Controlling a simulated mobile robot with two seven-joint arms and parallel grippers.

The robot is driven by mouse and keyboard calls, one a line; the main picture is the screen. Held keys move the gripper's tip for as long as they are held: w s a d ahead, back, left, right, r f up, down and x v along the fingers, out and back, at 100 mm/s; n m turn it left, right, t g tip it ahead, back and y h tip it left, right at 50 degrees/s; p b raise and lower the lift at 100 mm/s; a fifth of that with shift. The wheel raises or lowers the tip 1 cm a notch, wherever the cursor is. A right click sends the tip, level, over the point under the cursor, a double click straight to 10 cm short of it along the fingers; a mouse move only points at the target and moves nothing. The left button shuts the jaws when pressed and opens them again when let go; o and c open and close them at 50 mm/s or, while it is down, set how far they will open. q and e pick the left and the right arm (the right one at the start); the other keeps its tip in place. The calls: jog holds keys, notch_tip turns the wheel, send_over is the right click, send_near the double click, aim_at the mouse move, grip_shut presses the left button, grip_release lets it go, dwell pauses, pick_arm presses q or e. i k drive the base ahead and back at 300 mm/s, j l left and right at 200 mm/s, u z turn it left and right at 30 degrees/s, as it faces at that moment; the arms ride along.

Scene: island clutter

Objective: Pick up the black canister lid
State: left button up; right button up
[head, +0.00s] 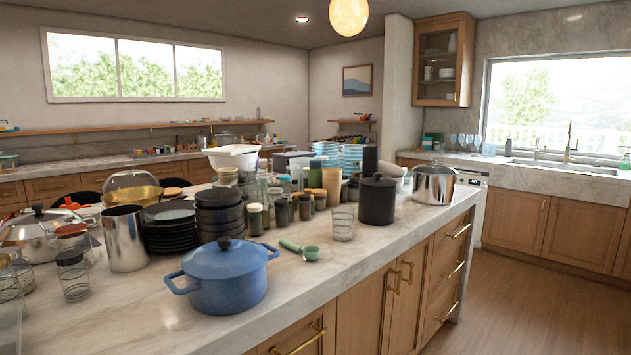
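A black canister (377,207) stands upright on the marble island, right of the middle. Its black lid (377,183) sits on top and has a small round knob. A taller dark cylinder (370,160) stands just behind it. Neither of my grippers shows in the head view.
Jars crowd behind and left. The counter (395,235) in front of the canister is bare.

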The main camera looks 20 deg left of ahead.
aim_at(379, 181)
jog(key=i+l+u, duration=0.2)
jog(key=i+u, duration=0.15)
jog(key=i+l+u, duration=0.75)
jog(key=i+l, duration=0.1)
